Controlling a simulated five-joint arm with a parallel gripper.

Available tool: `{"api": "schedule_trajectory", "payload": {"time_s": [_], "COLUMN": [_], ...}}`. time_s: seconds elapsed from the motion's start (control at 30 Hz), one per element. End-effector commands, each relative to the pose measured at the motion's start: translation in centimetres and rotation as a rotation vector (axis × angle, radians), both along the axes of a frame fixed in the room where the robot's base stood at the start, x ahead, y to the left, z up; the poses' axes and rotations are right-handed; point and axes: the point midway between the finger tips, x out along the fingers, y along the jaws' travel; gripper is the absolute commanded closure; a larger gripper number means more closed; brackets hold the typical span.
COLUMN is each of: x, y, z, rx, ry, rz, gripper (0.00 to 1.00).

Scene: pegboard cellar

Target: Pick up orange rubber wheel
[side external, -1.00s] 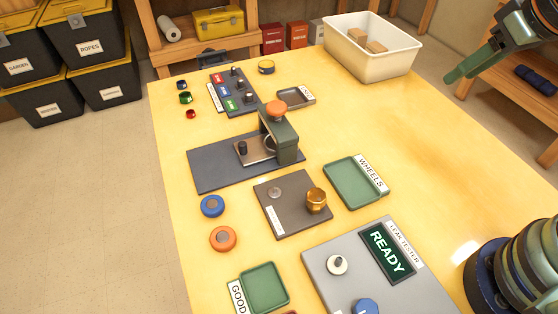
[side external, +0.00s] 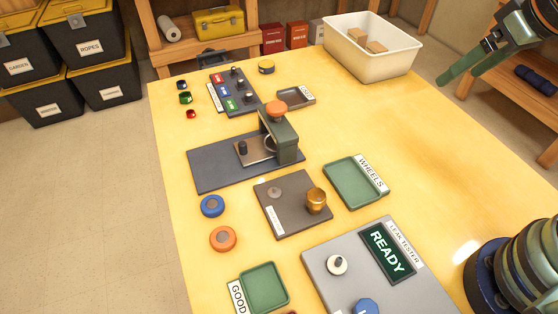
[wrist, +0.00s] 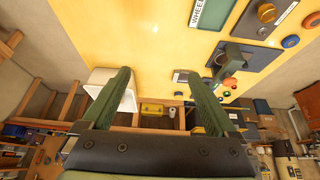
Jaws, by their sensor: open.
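The orange rubber wheel (side external: 223,239) lies flat on the yellow table near its left edge, below a blue wheel (side external: 212,206). In the wrist view the orange wheel (wrist: 309,20) is small at the upper right, near the blue wheel (wrist: 290,41). My gripper (side external: 456,79) is raised at the upper right of the side view, far from the orange wheel. In the wrist view its two green fingers (wrist: 158,80) stand wide apart with nothing between them.
A press with an orange knob (side external: 276,109), a dark plate with a brass part (side external: 316,201), the green WHEELS tray (side external: 352,198), the GOOD tray (side external: 264,288) and the leak tester (side external: 330,285) stand around the wheels. A white bin (side external: 370,62) is at the back. The table's right side is clear.

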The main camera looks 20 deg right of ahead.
Motion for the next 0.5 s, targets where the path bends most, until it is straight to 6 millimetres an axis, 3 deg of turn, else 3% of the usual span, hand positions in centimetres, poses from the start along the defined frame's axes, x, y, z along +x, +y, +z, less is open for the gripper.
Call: {"api": "schedule_trajectory", "payload": {"time_s": [0.17, 0.27, 0.5], "x": [1.0, 2.5, 6.6], "y": [1.4, 3.6, 11.5], "z": [0.5, 1.1, 1.5], "rx": [-0.007, -0.018, -0.065], "ry": [0.024, 0.060, 0.158], "rz": [0.059, 0.144, 0.404], "gripper": [0.07, 0.07, 0.07]}}
